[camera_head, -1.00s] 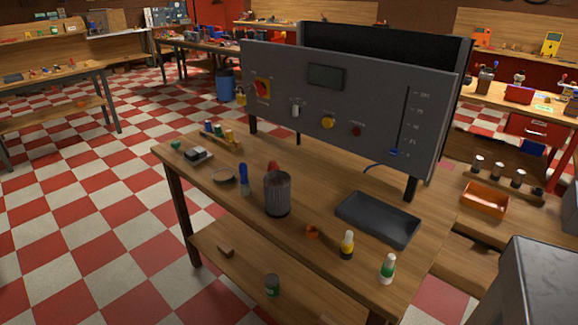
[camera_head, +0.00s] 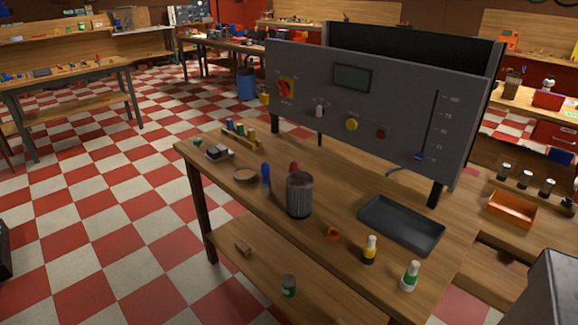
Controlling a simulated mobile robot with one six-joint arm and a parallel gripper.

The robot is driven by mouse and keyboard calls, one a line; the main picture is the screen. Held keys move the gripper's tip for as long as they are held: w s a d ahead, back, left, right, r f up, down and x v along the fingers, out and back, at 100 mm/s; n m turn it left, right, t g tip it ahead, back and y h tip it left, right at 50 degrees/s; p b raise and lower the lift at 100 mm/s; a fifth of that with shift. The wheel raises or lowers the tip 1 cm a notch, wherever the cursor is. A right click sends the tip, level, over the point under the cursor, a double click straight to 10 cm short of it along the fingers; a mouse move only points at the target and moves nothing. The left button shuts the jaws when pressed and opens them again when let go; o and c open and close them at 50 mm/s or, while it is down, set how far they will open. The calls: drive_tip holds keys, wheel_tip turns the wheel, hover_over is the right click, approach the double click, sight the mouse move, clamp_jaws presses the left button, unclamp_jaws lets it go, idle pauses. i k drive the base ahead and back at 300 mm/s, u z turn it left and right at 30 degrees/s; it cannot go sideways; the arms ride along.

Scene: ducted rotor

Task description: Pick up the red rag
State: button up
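I cannot make out a thing that is clearly a red rag. A small red thing (camera_head: 294,167) shows just behind a dark ribbed can (camera_head: 299,196) on the near workbench (camera_head: 330,277). The can hides its lower part, and I cannot tell whether it is cloth. My gripper is not in view.
A grey control panel (camera_head: 400,110) stands behind. Checkered floor (camera_head: 110,240) is open at left.

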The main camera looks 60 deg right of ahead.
sight(294, 165)
drive_tip(key=i, duration=0.95)
drive_tip(key=z, duration=0.05)
